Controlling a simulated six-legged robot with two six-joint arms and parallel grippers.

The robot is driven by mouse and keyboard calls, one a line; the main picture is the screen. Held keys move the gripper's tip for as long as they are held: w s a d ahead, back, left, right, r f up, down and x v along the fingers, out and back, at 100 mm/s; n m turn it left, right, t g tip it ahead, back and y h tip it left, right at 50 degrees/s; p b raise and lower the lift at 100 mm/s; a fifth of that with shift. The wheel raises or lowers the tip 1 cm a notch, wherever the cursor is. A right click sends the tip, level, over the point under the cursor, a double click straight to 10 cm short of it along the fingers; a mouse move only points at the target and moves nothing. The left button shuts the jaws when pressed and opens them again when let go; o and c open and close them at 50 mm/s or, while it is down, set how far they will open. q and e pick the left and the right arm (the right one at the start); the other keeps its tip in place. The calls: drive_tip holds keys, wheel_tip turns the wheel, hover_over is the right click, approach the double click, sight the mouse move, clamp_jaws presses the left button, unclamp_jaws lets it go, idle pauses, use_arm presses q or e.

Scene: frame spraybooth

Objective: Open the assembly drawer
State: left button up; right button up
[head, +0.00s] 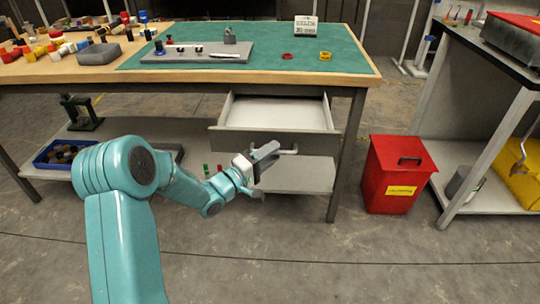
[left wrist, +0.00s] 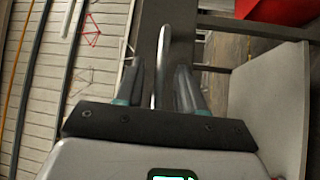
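The assembly drawer (head: 275,113) stands pulled out under the right part of the workbench, its pale, empty-looking inside showing. Its grey front panel (head: 262,140) faces me. A light bar handle (head: 288,151) sits on this front, partly hidden by my left gripper (head: 266,160). In the left wrist view the handle (left wrist: 161,65) stands between the two fingers of my left gripper (left wrist: 158,88), with gaps showing on both sides. The fingers are apart and look open around the handle. My right gripper is in neither view.
The workbench's green mat (head: 265,60) holds a grey fixture board (head: 198,51), a red ring and a yellow ring. A red bin (head: 395,175) stands right of the bench leg. The lower shelf (head: 300,174) lies below the drawer. The floor in front is clear.

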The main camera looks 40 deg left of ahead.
use_arm(q)
drive_tip(key=p+v, duration=0.1)
drive_tip(key=v, duration=1.5)
drive_tip(key=shift+p, duration=0.3)
drive_tip(key=shift+s+f, duration=0.1)
drive_tip(key=shift+s, duration=0.05)
